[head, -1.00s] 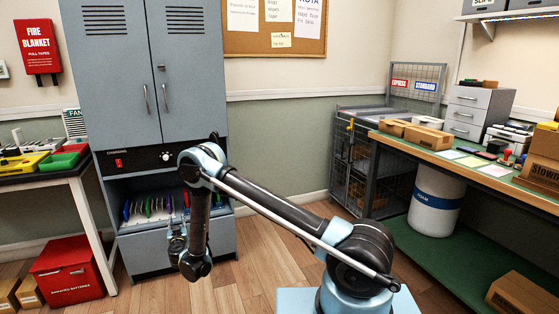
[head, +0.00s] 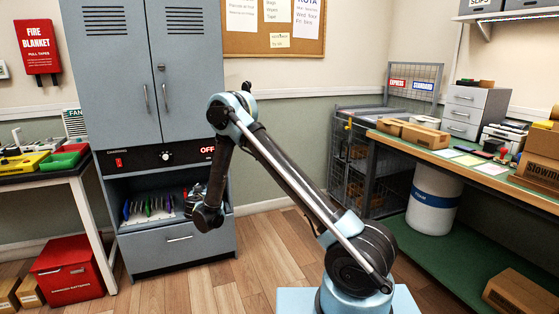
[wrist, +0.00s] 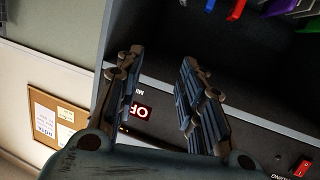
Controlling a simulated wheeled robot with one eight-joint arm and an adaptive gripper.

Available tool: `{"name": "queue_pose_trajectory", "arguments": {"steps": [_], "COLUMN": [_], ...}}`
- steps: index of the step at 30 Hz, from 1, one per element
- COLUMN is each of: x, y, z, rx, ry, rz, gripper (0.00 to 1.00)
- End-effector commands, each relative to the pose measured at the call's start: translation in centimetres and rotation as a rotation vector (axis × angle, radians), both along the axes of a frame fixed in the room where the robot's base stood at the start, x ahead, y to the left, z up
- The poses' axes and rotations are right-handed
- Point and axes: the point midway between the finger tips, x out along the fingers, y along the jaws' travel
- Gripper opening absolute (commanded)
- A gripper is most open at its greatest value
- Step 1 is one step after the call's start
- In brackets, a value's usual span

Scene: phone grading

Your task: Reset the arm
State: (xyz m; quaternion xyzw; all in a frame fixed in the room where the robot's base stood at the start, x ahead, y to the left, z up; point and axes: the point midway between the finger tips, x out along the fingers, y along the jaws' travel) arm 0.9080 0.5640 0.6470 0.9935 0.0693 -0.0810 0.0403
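My gripper (wrist: 158,62) is open in the wrist view, its two dark fingers apart with nothing between them. In the head view my gripper is mostly hidden behind my wrist, in front of the right part of the charging cabinet (head: 143,92). My arm is bent, with its elbow raised in front of the cabinet's right side. The cabinet's open bay holds several coloured upright items (head: 150,207), some of which also show at the top of the wrist view (wrist: 237,10). I cannot tell whether the gripper touches the cabinet.
A red OFF display (head: 207,150) is on the cabinet panel. A bench with green and yellow trays (head: 62,161) stands at left, a red box (head: 68,268) below it. At right is a workbench with cardboard boxes (head: 426,136). The wooden floor ahead (head: 265,250) is clear.

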Motion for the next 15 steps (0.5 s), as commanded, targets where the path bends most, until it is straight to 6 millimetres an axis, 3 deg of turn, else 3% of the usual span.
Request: {"name": "queue_pose_trajectory", "arguments": {"steps": [6, 15], "x": [2.3, 3.1], "y": [-6.9, -16.4], "z": [5.0, 10.5], "rx": [-0.042, -0.095], "ry": [0.074, 0.190], "rz": [-0.094, -0.200], "gripper": [0.35, 0.35]}}
